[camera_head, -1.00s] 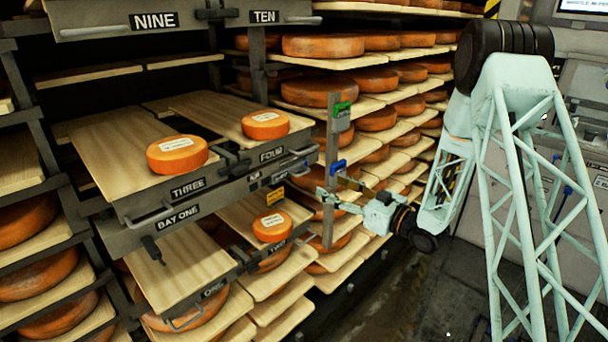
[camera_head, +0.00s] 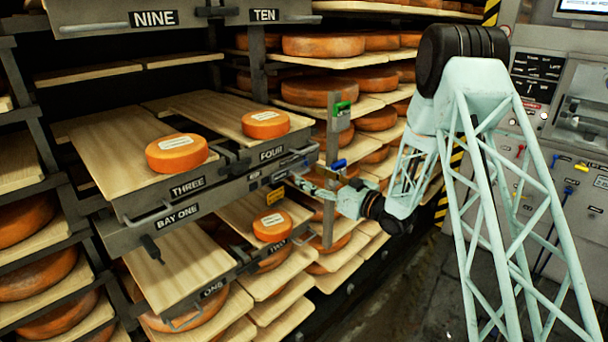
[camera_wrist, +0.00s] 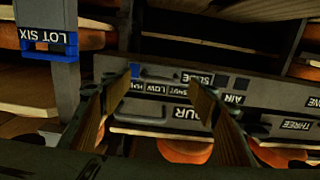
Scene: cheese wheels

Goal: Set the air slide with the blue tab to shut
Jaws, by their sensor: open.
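The air slide panel (camera_wrist: 165,82) is upside down in the wrist view, with a grey handle-like bar and small plates that read like HALF, LOW and SHUT from left to right. A small blue piece (camera_wrist: 135,70), seemingly the blue tab, shows at the left fingertip, near the HALF plate. My gripper (camera_wrist: 160,84) is open, its two fingers apart on either side of these plates, with nothing held. In the head view my gripper (camera_head: 299,181) is at the right end of the bay front beside the FOUR label (camera_head: 271,154). The tab is not clear there.
A post (camera_head: 331,205) with a green tag (camera_head: 342,109) and a blue LOT SIX tag (camera_wrist: 47,43) stands close to my gripper. Cheese wheels (camera_head: 176,153) lie on boards above. A TWO drawer (camera_head: 278,245) juts out below. The aisle floor (camera_head: 400,300) is clear.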

